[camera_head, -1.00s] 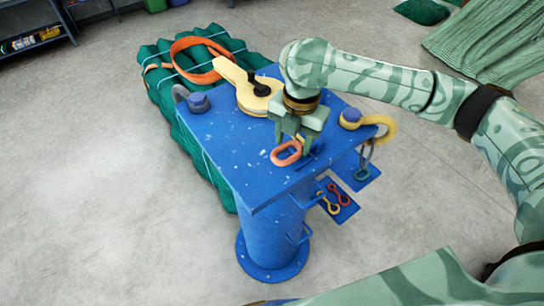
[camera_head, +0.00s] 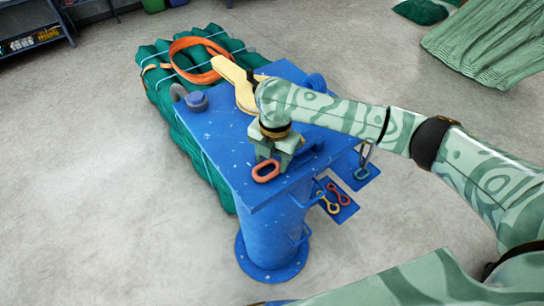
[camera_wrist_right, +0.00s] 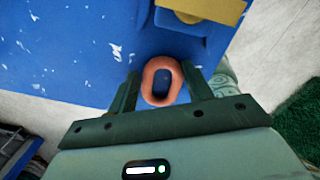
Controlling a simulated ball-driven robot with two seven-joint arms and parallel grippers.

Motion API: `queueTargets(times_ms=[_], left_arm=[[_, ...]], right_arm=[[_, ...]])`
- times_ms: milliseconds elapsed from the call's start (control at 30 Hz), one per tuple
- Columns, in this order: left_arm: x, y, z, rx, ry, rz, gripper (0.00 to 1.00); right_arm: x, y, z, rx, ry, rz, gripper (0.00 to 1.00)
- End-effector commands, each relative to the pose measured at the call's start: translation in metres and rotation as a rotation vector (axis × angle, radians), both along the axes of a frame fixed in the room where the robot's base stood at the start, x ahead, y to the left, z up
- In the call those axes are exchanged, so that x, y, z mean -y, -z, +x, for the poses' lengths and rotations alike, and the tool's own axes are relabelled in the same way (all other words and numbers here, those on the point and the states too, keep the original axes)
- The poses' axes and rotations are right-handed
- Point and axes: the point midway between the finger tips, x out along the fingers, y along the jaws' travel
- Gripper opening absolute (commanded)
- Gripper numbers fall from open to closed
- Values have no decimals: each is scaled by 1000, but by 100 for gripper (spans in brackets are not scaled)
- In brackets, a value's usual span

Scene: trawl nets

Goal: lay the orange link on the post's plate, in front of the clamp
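The orange link (camera_head: 265,171) is between the fingers of my right gripper (camera_head: 266,160), over the near part of the blue plate (camera_head: 225,150) on top of the post (camera_head: 268,225). A yellow lever-like piece (camera_head: 240,88) lies on the plate beyond the gripper, partly hidden by my arm. A yellow piece (camera_wrist_right: 208,9) on a blue block shows ahead in the wrist view; it may be the clamp. My left gripper is not in view.
A blue knob (camera_head: 197,101) with a grey shackle stands at the plate's left corner. Small side shelves (camera_head: 346,212) with red and yellow links hang on the right. A green net bundle (camera_head: 160,85) with an orange strap lies behind. The plate's left part is bare.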

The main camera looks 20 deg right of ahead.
Motion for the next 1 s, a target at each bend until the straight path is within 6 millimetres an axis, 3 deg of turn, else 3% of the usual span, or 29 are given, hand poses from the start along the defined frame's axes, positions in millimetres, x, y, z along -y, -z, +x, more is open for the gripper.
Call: queueTargets(times_ms=[33, 67, 100, 467, 800, 1000], left_arm=[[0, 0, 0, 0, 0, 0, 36], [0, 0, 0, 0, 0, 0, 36], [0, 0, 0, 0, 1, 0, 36], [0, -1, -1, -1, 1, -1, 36], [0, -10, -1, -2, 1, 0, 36], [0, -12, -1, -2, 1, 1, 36]], right_arm=[[0, 0, 0, 0, 0, 0, 63], [0, 0, 0, 0, 0, 0, 71], [0, 0, 0, 0, 0, 0, 73], [0, -10, 0, 1, 1, 1, 73], [4, -85, -2, 3, 1, 0, 73], [5, -116, -3, 1, 0, 1, 73]])
